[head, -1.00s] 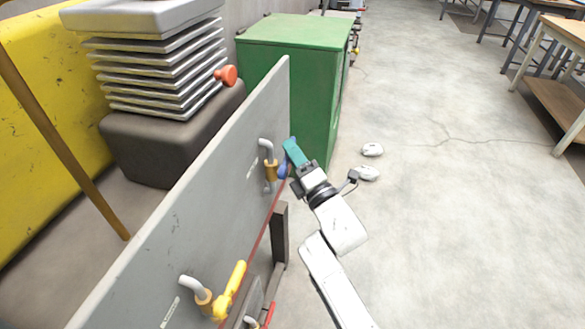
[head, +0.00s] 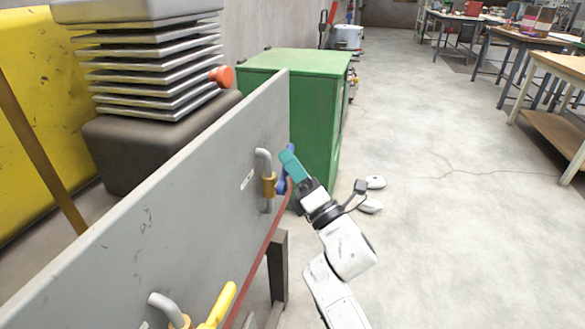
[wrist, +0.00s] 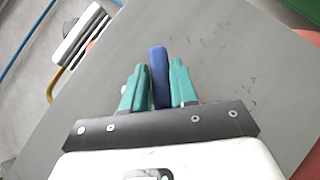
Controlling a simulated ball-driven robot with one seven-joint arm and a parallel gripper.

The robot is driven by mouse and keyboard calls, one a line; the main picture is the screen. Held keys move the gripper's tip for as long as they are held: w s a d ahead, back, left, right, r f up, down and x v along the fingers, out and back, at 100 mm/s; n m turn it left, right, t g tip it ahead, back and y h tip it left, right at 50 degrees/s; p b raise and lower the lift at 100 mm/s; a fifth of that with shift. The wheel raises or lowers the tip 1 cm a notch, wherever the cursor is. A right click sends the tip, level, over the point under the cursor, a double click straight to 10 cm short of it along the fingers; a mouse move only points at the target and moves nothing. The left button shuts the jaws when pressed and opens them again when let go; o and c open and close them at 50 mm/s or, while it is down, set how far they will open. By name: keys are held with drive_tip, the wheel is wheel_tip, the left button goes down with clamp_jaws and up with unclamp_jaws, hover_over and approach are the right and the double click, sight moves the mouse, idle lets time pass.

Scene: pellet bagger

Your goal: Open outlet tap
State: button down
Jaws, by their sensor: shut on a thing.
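A tap with a brass body (head: 268,185) and a bent grey pipe is mounted on the grey upright panel (head: 190,195). Its blue handle (head: 283,183) is partly hidden by my gripper (head: 288,160). In the wrist view the blue handle (wrist: 158,78) stands between the two teal fingers of my gripper (wrist: 159,66), which is shut on it. A second tap, with a yellow handle (head: 219,304), is lower and nearer on the same panel. I cannot read which tap is labelled as the outlet.
A green cabinet (head: 318,110) stands just beyond the panel. A stack of grey plates (head: 155,75) on a dark block is behind it, with an orange knob (head: 221,76). Clear concrete floor (head: 450,240) lies to the right.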

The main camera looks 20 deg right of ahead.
drive_tip(key=shift+f, duration=0.1)
drive_tip(key=c, duration=1)
unclamp_jaws()
drive_tip(key=shift+o, duration=0.2)
drive_tip(key=shift+r+m+p, duration=0.25)
drive_tip(key=shift+m+p, duration=0.05)
drive_tip(key=shift+p, duration=0.35)
drive_tip(key=shift+w+h+p, duration=0.1)
drive_tip(key=shift+h+p, duration=0.4)
